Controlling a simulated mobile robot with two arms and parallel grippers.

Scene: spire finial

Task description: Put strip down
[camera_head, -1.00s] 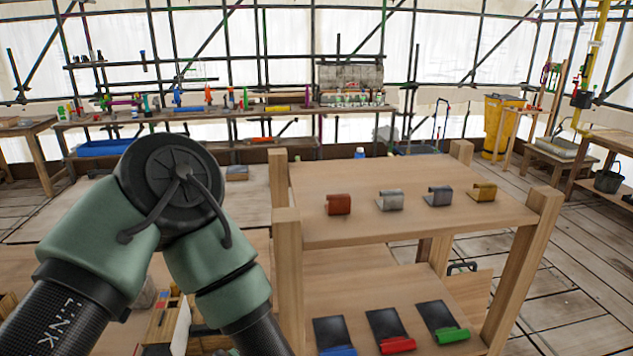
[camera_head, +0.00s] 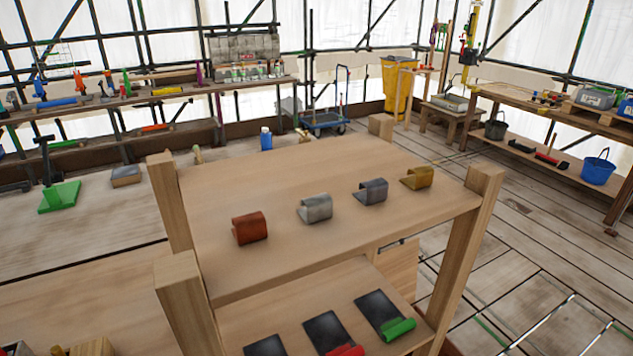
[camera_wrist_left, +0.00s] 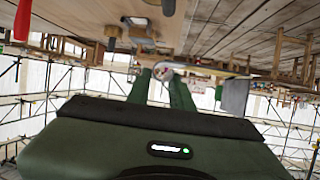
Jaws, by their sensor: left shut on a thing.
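My left gripper (camera_wrist_left: 161,80) shows only in the left wrist view, with two green fingers beyond its dark green body. It is shut on a thin thing, taken as the strip; its outline is too small and unclear to make out. A grey flat piece (camera_wrist_left: 235,96) shows right of the fingertips; I cannot tell whether it is held. In the head view, curled pieces stand in a row on the wooden stand's top (camera_head: 300,180): red-brown (camera_head: 250,228), light grey (camera_head: 315,208), dark grey (camera_head: 371,192) and yellow (camera_head: 418,177). My right gripper is not in view.
The stand's lower shelf (camera_head: 255,318) holds dark plates with rolled ends, one red (camera_head: 345,350), one green (camera_head: 399,328). Corner posts (camera_head: 465,235) rise above the top. The top is clear around the row. A blue bottle (camera_head: 266,138) stands behind.

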